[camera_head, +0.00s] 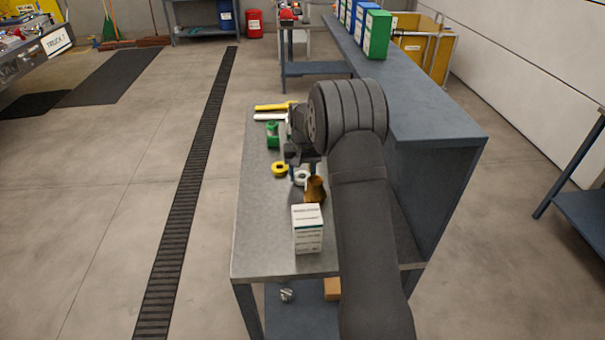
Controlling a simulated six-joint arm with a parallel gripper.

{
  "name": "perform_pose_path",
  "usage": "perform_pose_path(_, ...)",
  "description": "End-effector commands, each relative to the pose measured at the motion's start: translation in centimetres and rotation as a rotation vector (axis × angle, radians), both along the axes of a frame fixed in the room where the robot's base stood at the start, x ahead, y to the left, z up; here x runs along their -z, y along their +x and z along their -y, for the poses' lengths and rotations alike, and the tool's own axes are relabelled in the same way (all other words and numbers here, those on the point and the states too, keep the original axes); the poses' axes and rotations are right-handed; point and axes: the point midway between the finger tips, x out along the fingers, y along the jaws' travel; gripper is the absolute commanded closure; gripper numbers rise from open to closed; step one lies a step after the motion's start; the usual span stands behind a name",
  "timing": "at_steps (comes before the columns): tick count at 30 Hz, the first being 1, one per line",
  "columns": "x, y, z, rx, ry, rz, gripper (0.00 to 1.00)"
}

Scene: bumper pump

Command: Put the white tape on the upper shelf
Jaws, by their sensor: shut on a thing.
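The white tape (301,178) is a small ring just below my gripper (301,168), over the metal workbench top (262,225). My gripper points down and is shut on the white tape; the fingertips are small and partly hidden by my wrist. I cannot tell whether the tape touches the bench. The upper shelf (428,118) is the raised blue-grey surface to the right of the bench, and its near end is bare. My arm hides part of the shelf's left edge.
A yellow tape (279,169) lies just left of the white one. A brown-gold object (315,190) and a white box (307,229) stand in front. A green object (272,135) stands behind. Green (376,35) and blue boxes line the shelf's far end.

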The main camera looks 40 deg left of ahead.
Motion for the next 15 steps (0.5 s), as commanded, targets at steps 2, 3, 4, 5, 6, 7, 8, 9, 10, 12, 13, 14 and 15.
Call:
perform_pose_path(2, 0.31, 0.02, -0.02, 0.000, 0.001, 0.001, 0.73)
perform_pose_path(3, 0.28, 0.03, -0.03, 0.000, 0.002, 0.002, 0.73)
perform_pose_path(4, 0.26, 0.03, -0.04, 0.000, 0.002, 0.002, 0.73)
perform_pose_path(5, 0.25, 0.03, -0.04, 0.000, 0.002, 0.002, 0.73)
perform_pose_path(6, 0.25, 0.03, -0.03, 0.000, 0.001, 0.001, 0.73)
perform_pose_path(7, 0.25, 0.03, -0.03, 0.000, 0.001, 0.001, 0.73)
perform_pose_path(8, 0.27, 0.03, -0.03, 0.000, 0.001, 0.001, 0.73)
perform_pose_path(9, 0.35, 0.03, -0.03, 0.000, 0.001, 0.001, 0.73)
perform_pose_path(10, 0.44, 0.03, -0.03, 0.000, 0.001, 0.001, 0.73)
perform_pose_path(12, 0.55, 0.03, -0.03, 0.000, 0.001, 0.001, 0.48)
perform_pose_path(13, 0.53, 0.03, -0.03, 0.000, 0.001, 0.001, 0.42)
perform_pose_path(14, 0.52, 0.03, -0.03, 0.000, 0.001, 0.001, 0.36)
perform_pose_path(15, 0.52, 0.03, -0.03, 0.000, 0.001, 0.001, 0.30)
